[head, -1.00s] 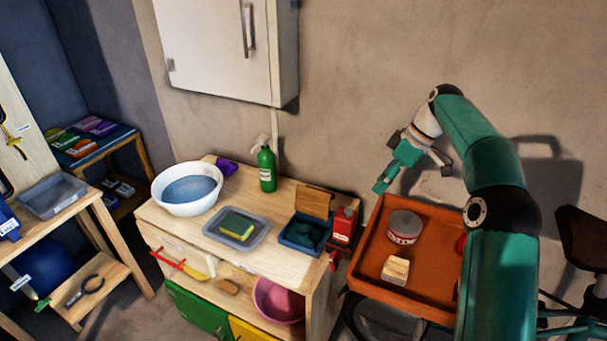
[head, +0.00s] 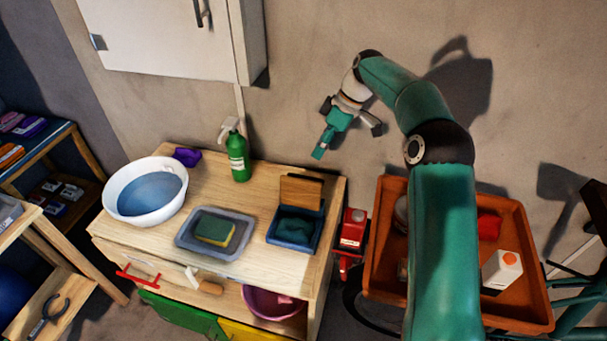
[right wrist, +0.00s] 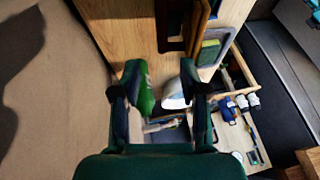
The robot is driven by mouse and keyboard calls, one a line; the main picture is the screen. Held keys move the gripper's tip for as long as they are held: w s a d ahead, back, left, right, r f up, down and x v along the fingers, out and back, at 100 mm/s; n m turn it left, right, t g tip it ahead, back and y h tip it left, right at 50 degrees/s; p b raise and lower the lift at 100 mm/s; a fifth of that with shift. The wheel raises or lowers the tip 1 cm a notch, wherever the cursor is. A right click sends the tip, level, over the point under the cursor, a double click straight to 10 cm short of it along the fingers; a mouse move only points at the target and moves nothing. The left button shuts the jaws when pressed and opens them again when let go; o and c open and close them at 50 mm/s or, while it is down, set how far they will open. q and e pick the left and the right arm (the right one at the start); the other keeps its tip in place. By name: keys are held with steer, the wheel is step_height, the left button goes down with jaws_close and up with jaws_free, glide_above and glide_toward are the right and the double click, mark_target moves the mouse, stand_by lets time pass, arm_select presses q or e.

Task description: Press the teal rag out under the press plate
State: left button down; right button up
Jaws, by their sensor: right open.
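The teal rag (head: 296,224) lies bunched in a small blue tray (head: 291,244) at the right end of the wooden table. A wooden plate (head: 301,191), which looks like the press plate, stands raised at the tray's back edge, not over the rag. My right gripper (head: 334,137) is open and empty, in the air above and behind the table's back right corner, apart from rag and plate. Its two fingers (right wrist: 160,85) show spread in the right wrist view. My left gripper is not in view.
On the table (head: 207,166) are a white bowl (head: 116,197), a green spray bottle (head: 238,158) and a grey tray (head: 186,240) with a sponge (head: 215,230). A red object (head: 352,231) stands beside the table. An orange tray (head: 525,308) is at right, partly hidden by my arm.

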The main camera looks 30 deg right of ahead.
mark_target(304, 177)
steer(key=x, duration=0.5)
steer(key=p+x, duration=0.1)
steer(key=x, duration=0.4)
steer(key=shift+s+a, duration=0.1)
steer(key=shift+s, duration=0.15)
jaws_close()
